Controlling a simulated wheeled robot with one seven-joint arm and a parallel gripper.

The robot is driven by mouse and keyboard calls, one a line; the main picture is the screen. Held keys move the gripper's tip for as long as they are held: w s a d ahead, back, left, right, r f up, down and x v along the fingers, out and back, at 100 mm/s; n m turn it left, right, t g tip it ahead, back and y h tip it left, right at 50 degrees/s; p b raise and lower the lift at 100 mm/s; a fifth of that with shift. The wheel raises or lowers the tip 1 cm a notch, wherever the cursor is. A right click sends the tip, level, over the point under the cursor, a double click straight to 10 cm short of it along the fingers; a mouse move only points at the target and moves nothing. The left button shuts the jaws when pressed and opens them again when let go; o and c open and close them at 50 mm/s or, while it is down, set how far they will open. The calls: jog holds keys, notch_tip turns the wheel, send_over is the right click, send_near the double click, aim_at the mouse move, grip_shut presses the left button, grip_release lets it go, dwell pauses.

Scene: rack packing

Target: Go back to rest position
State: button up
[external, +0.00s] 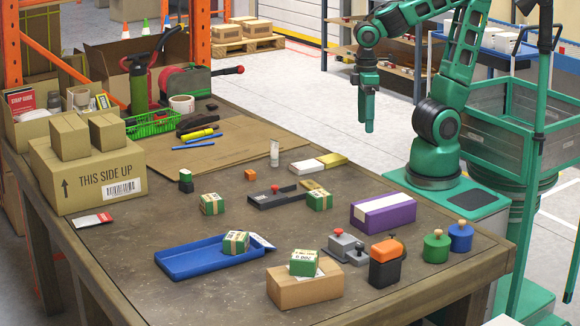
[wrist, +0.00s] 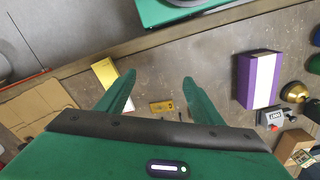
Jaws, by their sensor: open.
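My gripper (external: 368,127) hangs pointing down from my green arm, high above the back right edge of the table. It holds nothing. In the wrist view my gripper (wrist: 158,82) shows two green fingers spread apart, with the tabletop far below between them. The wooden table (external: 225,275) spreads out to the left and in front of my arm's base. No object touches the fingers.
The table carries a purple box (external: 383,212), a blue tray (external: 195,262), a brown box (external: 304,289), small green-and-tan boxes, a large carton (external: 85,175) and weights near the right edge. A shelf (external: 400,55) stands behind my arm. Space around the gripper looks clear.

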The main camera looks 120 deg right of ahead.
jog(key=shift+s+a+f+m, duration=0.2)
jog(key=shift+s+m, duration=0.1)
jog(key=shift+s, duration=0.3)
jog(key=shift+s+a+f+m, duration=0.15)
jog(key=shift+s+m, duration=0.15)
jog(key=shift+s, duration=0.3)
